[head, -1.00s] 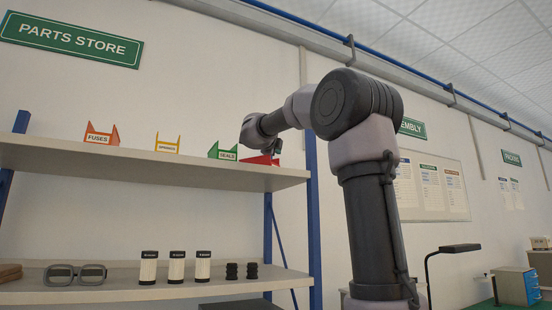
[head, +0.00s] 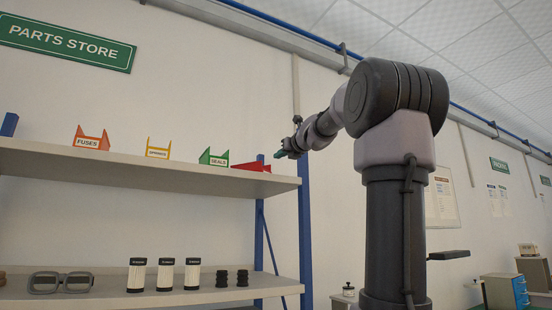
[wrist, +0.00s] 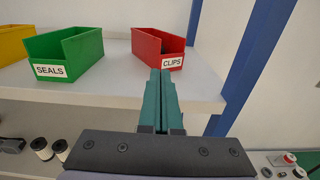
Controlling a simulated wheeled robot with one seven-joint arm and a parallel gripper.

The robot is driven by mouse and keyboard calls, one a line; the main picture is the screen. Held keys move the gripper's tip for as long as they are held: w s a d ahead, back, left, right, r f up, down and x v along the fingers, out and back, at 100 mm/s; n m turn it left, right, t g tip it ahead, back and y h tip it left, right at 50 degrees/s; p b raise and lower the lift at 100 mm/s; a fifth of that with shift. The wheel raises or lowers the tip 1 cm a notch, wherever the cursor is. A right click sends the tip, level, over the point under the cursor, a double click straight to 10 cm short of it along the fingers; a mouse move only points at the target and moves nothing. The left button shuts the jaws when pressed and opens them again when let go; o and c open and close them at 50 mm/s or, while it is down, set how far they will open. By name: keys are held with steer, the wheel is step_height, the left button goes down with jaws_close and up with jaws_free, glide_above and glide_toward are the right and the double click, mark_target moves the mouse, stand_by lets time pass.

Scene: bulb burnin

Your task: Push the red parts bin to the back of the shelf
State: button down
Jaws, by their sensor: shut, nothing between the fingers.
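The red parts bin (wrist: 158,47), labelled CLIPS, stands on the upper shelf (wrist: 113,78) near its right end. In the head view the red bin (head: 252,166) shows only as a low red shape right of the green bin. My gripper (wrist: 160,75) is shut and empty. Its green fingertips overlap the lower front of the red bin in the wrist view; I cannot tell whether they touch. In the head view my gripper (head: 281,154) is beyond the bin's right side, above the shelf's right end.
The green SEALS bin (wrist: 65,52) stands left of the red one, with a gap between. A yellow bin (head: 158,149) and an orange FUSES bin (head: 91,139) stand farther left. A blue shelf post (wrist: 258,55) rises on the right. Filters (head: 165,275) stand on the lower shelf.

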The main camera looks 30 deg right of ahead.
steer(key=w, duration=1.2)
steer(key=shift+a, duration=0.15)
steer(key=shift+w, duration=0.15)
